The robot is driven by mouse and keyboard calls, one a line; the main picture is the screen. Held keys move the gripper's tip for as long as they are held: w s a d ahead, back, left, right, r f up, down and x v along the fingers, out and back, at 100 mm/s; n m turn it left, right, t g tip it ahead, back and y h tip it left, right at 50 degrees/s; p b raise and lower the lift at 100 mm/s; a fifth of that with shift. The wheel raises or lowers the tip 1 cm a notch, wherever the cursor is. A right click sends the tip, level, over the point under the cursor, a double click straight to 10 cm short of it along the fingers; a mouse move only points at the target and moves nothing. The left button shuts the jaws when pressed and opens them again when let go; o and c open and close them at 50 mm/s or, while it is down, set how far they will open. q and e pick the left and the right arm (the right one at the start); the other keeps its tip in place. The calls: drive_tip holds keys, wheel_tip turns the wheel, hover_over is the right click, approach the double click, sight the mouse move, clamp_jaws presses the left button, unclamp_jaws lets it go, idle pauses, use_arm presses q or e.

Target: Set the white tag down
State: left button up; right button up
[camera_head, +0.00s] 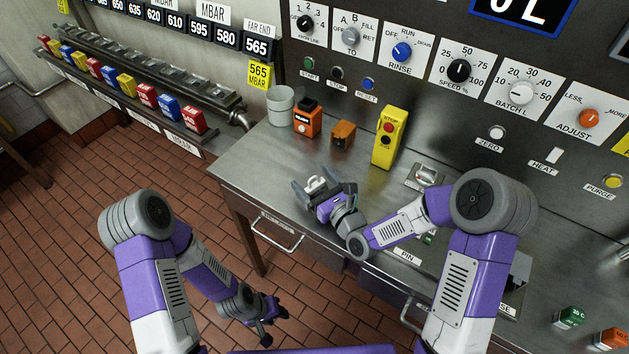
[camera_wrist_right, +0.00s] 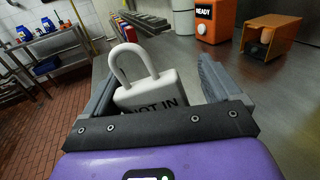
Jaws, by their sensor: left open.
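The white tag (camera_head: 315,184) is shaped like a padlock, with a looped shackle and dark lettering reading "NOT IN". It also shows in the right wrist view (camera_wrist_right: 146,90), upright between the fingers of my right gripper (camera_head: 323,187). These fingers are spread apart around it, with a gap on the right side; the tag is close to the left finger, and I cannot tell if they touch. The tag is over the steel counter (camera_head: 245,172); its underside is hidden, so contact with the counter cannot be told. My left gripper (camera_head: 268,322) is open and empty, low over the floor.
Behind the right gripper stand a white cup (camera_head: 281,106), an orange READY box (camera_head: 307,118), a small orange device (camera_head: 343,134) and a yellow button box (camera_head: 389,137). A panel of knobs rises behind the counter. The counter's left part is clear.

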sight(321, 187)
drive_tip(key=shift+r, duration=0.2)
drive_tip(key=p+v, duration=0.1)
drive_tip(key=v, duration=0.5)
drive_tip(key=shift+s+d, duration=0.1)
drive_tip(key=shift+d, duration=0.1)
drive_tip(key=p+v, duration=0.4)
drive_tip(key=p, duration=0.2)
drive_tip(key=shift+s+d+p, duration=0.1)
drive_tip(key=shift+p, duration=0.3)
drive_tip(key=shift+s+d+p, duration=0.25)
drive_tip(key=shift+s+p, duration=0.25)
drive_tip(key=shift+p, duration=0.3)
drive_tip(key=shift+s+f, duration=0.1)
